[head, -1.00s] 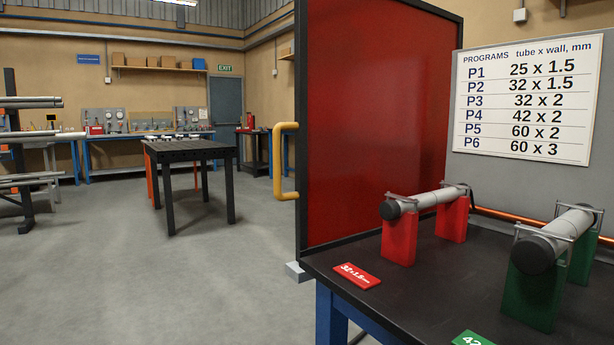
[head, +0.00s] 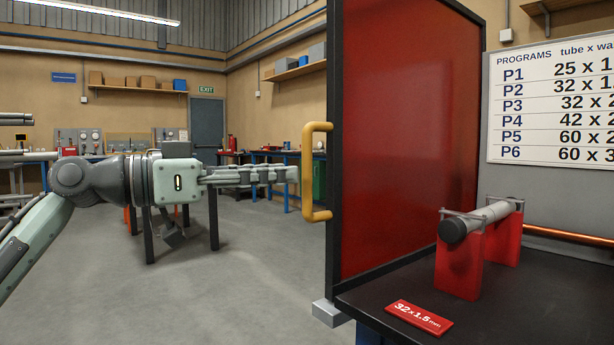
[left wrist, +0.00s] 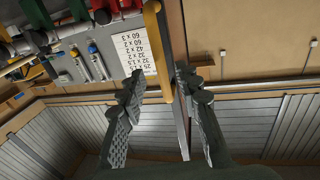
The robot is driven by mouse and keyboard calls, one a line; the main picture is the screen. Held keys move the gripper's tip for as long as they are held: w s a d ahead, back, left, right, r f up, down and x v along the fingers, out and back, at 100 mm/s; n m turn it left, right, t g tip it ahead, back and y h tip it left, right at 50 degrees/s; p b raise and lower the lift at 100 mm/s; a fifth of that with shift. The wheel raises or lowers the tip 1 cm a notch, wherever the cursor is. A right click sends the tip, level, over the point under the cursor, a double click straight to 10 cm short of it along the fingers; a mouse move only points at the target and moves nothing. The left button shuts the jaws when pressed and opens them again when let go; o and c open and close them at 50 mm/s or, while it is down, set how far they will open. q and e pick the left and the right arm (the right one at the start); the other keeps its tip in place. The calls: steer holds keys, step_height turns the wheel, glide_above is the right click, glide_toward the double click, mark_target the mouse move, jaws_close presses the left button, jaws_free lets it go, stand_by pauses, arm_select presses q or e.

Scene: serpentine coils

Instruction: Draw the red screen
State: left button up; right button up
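The red screen (head: 405,140) is a translucent red panel in a black frame, standing upright at the edge of the dark bench. A yellow handle (head: 308,172) sits on its left frame post. My left gripper (head: 292,174) reaches in from the left, level with the handle's middle, its fingertips at or very near the bar. In the left wrist view the two fingers (left wrist: 160,82) are apart, and the yellow handle (left wrist: 157,45) shows between their tips. I cannot tell whether they touch it. My right gripper is not in view.
On the bench (head: 520,315) a grey tube (head: 485,220) rests on red supports (head: 460,262) behind a red 32x1.5 mm label (head: 418,318). A programs board (head: 555,105) hangs behind. Open grey floor (head: 230,290) lies left of the screen.

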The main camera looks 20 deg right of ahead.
mark_target(307, 209)
arm_select(q)
steer(key=d, duration=0.3)
steer(key=w+d, duration=0.1)
steer(key=d, duration=0.1)
steer(key=shift+d, duration=0.3)
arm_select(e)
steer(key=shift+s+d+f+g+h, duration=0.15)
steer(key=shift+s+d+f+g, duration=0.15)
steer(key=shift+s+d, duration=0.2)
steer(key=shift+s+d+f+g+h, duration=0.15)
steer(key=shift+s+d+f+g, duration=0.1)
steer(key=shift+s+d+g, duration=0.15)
arm_select(q)
jaws_close()
